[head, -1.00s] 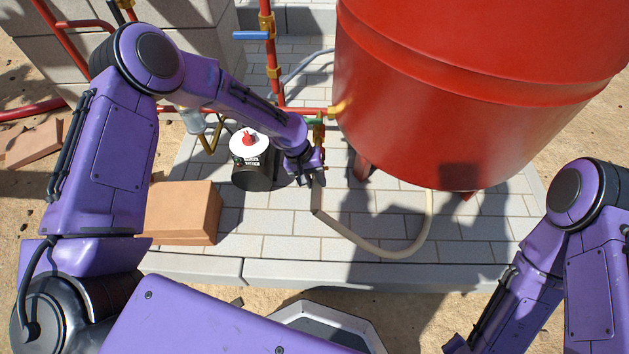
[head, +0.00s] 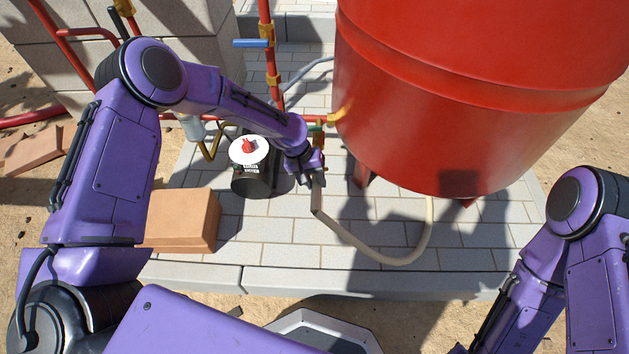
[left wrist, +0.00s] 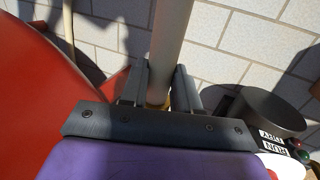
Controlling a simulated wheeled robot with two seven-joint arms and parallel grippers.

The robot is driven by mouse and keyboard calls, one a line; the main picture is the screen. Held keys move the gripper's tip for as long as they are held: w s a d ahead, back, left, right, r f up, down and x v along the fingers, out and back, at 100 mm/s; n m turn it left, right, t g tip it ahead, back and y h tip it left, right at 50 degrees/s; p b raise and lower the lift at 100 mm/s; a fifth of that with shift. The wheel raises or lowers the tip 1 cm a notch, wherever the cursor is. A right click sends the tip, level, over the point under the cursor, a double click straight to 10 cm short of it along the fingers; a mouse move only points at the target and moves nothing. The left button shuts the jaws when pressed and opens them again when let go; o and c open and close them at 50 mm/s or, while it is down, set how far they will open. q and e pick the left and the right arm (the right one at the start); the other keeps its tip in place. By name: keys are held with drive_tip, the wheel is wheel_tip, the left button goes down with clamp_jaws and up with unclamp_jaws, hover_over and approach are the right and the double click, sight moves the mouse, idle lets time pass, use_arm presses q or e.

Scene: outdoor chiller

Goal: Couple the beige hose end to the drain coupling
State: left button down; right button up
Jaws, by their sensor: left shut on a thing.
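The beige hose (head: 375,252) curves over the pavers from under the red tank, its near end raised in my left gripper (head: 312,174). In the left wrist view, my left gripper (left wrist: 160,88) is shut around the pale hose end (left wrist: 172,40). A small brassy part (left wrist: 156,103) shows between the fingers; I cannot tell whether it belongs to the hose or to a fitting. A brass valve with a green handle (head: 315,127) hangs from the red pipe just above my left gripper. The drain coupling itself is hidden or too small to make out. My right gripper is out of view.
The red tank (head: 470,110) stands close on the right. A black canister with a white top (head: 252,180) is just left of my left gripper; it also shows in the left wrist view (left wrist: 262,112). A brown block (head: 180,222) lies at front left. Front pavers are clear.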

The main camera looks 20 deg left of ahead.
use_arm(q)
drive_tip(key=shift+w+a, duration=0.15)
drive_tip(key=shift+w, duration=0.4)
drive_tip(key=shift+c, duration=1.3)
unclamp_jaws()
drive_tip(key=shift+r, duration=0.1)
drive_tip(key=p+v, duration=0.6)
drive_tip(key=p, duration=0.1)
drive_tip(key=shift+a+r, duration=0.2)
drive_tip(key=shift+r, duration=0.15)
drive_tip(key=shift+s, duration=0.1)
